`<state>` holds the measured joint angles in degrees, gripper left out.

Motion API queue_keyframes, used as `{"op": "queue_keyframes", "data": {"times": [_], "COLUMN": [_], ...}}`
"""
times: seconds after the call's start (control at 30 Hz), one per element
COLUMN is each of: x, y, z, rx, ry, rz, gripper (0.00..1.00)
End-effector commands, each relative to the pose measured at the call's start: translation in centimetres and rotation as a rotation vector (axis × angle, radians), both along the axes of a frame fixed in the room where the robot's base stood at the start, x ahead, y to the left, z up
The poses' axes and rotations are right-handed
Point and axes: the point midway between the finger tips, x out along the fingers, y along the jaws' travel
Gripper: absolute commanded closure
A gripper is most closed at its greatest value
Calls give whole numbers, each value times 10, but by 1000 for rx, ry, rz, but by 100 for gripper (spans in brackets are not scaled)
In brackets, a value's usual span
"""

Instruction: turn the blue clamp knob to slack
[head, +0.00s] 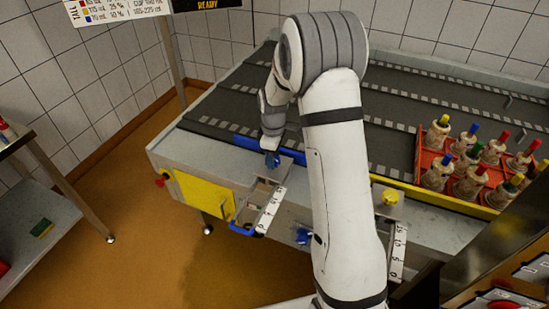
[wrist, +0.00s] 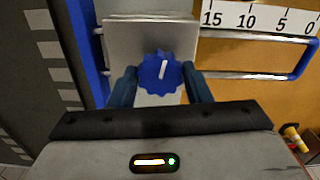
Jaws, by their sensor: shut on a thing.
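The blue clamp knob (wrist: 160,75) is scalloped, with a white pointer line that stands nearly upright, leaning slightly right at the top in the wrist view. It sits on a pale metal block (wrist: 150,35). My gripper (wrist: 160,86) has one dark blue finger on each side of the knob and is shut on it. In the head view my gripper (head: 271,159) is at the bench's front left, beside a blue guide rail (head: 250,143). The knob cannot be told apart from the fingers there.
A white scale (wrist: 260,18) marked 15 to 0 and a blue handle frame (wrist: 305,60) lie beside the block. Along the bench front are another blue knob (head: 302,236) and a yellow knob (head: 390,197). A red crate (head: 432,158) of colour-topped bottles stands at the right.

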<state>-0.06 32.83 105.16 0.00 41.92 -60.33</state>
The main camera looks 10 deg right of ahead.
Motion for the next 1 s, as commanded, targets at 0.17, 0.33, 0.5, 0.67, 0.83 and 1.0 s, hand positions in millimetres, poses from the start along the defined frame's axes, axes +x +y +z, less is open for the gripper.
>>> {"op": "queue_keyframes", "data": {"times": [0.17, 0.33, 0.5, 0.67, 0.83, 1.0], "x": [-3, -3, -3, -3, -3, -3], "y": [0, 0, 0, 0, 0, 0], "z": [-3, -3, -3, -3, -3, -3], "rx": [1, 1, 0, 1, 1, 1], "ry": [11, 11, 11, 12, 12, 12], "rz": [106, 173, 208, 219, 220, 220], "gripper": [78, 78, 78, 78, 78, 53]}}
